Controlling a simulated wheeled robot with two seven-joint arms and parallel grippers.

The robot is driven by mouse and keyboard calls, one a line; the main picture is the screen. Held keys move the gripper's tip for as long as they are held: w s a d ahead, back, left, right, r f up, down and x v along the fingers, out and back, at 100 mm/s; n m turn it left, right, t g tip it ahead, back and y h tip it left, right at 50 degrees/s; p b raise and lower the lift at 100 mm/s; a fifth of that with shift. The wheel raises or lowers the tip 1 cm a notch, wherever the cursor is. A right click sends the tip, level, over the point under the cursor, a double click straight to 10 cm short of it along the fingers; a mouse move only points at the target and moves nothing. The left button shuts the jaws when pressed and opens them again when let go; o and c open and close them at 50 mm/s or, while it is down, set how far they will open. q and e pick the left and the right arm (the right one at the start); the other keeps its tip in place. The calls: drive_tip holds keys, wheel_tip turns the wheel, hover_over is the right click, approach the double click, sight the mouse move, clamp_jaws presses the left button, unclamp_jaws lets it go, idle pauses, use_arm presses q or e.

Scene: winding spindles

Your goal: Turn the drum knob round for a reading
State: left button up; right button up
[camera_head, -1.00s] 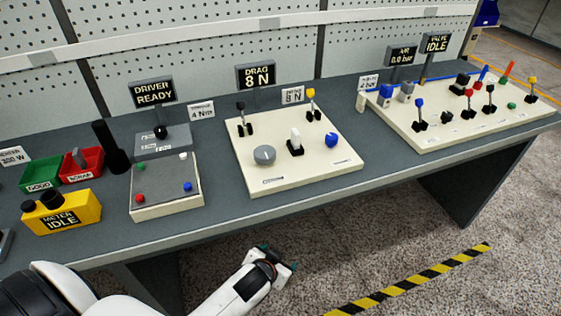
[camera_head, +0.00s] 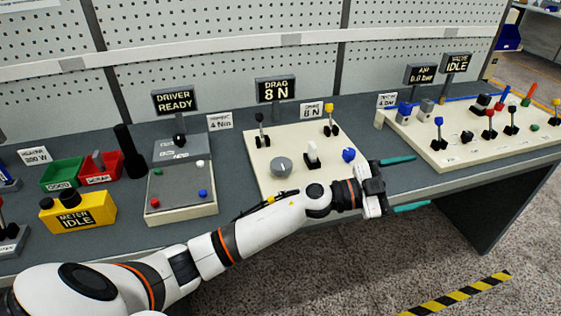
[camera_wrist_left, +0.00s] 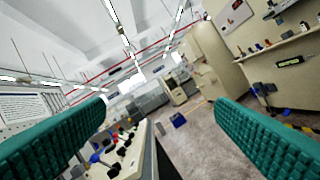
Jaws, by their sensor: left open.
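No readable label tells which one is the drum knob. My left gripper (camera_head: 420,182) is open and empty, to the right of the panel and over the bench's front edge, pointing right. Its forearm crosses in front of the panel's lower edge. In the left wrist view the two teal fingers (camera_wrist_left: 160,110) are wide apart with nothing between them. My right gripper is not in view.
The valve panel (camera_head: 437,160) with several levers stands to the right. The driver box (camera_head: 180,212), yellow meter (camera_head: 78,217), and green (camera_head: 60,174) and red (camera_head: 99,168) bins are to the left. Bare bench shows between the drag and valve panels.

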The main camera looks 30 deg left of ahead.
use_arm(q)
drive_tip(key=w+f+m+g, duration=0.1)
drive_tip(key=m+g, duration=0.2)
drive_tip(key=g, duration=0.1)
drive_tip(key=r+n+g+y, duration=0.2)
drive_tip(key=n+g+y, duration=0.55)
drive_tip(key=y, duration=0.85)
hover_over(280, 163)
drive_tip(key=shift+m+g, duration=0.35)
wheel_tip(280, 163, down, 12)
drive_tip(key=shift+r+p, duration=0.25)
drive_tip(key=shift+p, duration=0.5)
drive_tip(key=c, duration=1)
